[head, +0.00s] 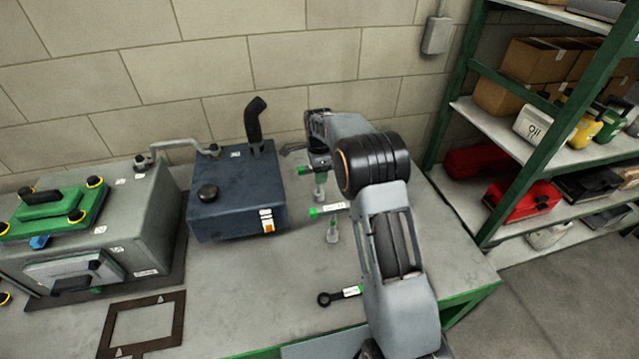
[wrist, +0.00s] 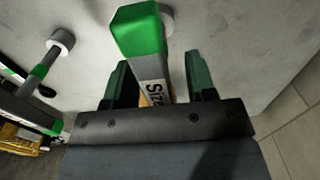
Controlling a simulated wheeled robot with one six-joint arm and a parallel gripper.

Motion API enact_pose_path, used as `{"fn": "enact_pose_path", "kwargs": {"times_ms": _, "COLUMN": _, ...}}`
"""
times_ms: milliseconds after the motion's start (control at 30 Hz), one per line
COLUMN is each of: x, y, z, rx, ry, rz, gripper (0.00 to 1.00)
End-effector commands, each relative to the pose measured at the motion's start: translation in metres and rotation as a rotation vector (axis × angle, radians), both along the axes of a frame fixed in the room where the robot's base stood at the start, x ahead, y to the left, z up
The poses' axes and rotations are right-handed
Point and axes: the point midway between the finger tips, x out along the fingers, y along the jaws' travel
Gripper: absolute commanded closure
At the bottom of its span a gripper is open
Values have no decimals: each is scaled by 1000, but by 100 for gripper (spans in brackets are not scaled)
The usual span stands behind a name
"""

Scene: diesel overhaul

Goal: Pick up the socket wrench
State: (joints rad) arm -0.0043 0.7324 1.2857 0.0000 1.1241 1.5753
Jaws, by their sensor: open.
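My gripper (wrist: 158,78) is open, with its two dark green fingers on either side of a tool with a green end and a grey label reading "Size" (wrist: 140,32). I take this tool for the socket wrench. It also shows in the head view, a green and pale tool (head: 320,188) just below my gripper (head: 319,166). The gap between fingers and tool is hard to judge. A second tool with a green end, a white label and a pale round foot (head: 332,232) stands nearer on the bench; a similar tool (wrist: 60,42) is at left in the wrist view.
A dark blue box (head: 237,200) stands left of my gripper, with a grey engine block (head: 110,225) beyond. Green-framed shelves (head: 500,130) are at right. The bench front middle is mostly clear.

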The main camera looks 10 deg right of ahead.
Motion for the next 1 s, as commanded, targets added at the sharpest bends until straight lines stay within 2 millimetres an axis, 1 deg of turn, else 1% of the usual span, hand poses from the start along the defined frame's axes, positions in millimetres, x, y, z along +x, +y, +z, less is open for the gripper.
{"fn": "enact_pose_path", "kwargs": {"times_ms": 100, "x": 0, "y": 0, "z": -9, "rx": 0, "ry": 0, "rz": 0, "gripper": 49}}
{"fn": "enact_pose_path", "kwargs": {"times_ms": 167, "x": 0, "y": 0, "z": -12, "rx": 0, "ry": 0, "rz": 0, "gripper": 49}}
{"fn": "enact_pose_path", "kwargs": {"times_ms": 400, "x": 0, "y": 0, "z": -14, "rx": 0, "ry": -1, "rz": 0, "gripper": 49}}
{"fn": "enact_pose_path", "kwargs": {"times_ms": 467, "x": 0, "y": 0, "z": -14, "rx": 0, "ry": -1, "rz": 0, "gripper": 54}}
{"fn": "enact_pose_path", "kwargs": {"times_ms": 933, "x": 0, "y": 0, "z": -13, "rx": 0, "ry": -1, "rz": 0, "gripper": 99}}
{"fn": "enact_pose_path", "kwargs": {"times_ms": 1000, "x": 0, "y": 0, "z": -13, "rx": 0, "ry": -1, "rz": 0, "gripper": 100}}
